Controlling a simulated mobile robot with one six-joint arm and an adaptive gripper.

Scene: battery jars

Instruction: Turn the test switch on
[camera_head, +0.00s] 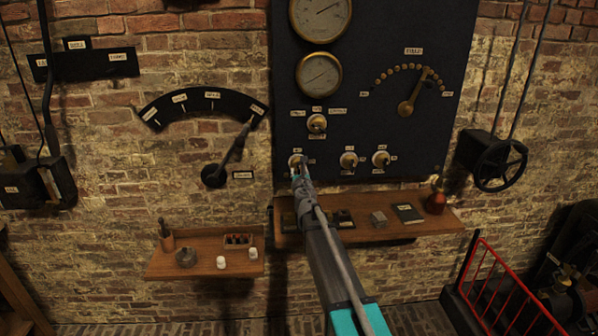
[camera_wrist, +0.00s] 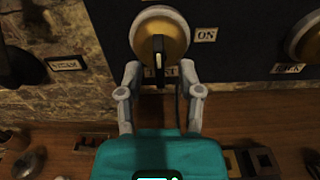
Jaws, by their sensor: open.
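The test switch (camera_wrist: 172,22) is a round brass knob with a pale rim and a dark lever (camera_wrist: 158,48) on the dark panel. The lever stands upright in the wrist view, not turned toward the "ON" label (camera_wrist: 206,35) on its right. A label under the knob, seemingly "TEST", is partly hidden by the lever. My gripper (camera_wrist: 160,72) is open, with one finger on each side of the lever's lower end and a gap on both sides. In the head view the switch (camera_head: 294,160) is at the panel's lower left, with my gripper (camera_head: 301,173) in front of it.
Two similar knobs (camera_head: 348,159) (camera_head: 381,158) sit to the right, and another (camera_head: 317,123) above. A wooden shelf (camera_head: 437,219) below the panel holds small boxes and a red flask (camera_head: 436,201). A large lever (camera_head: 233,152) is on the wall to the left.

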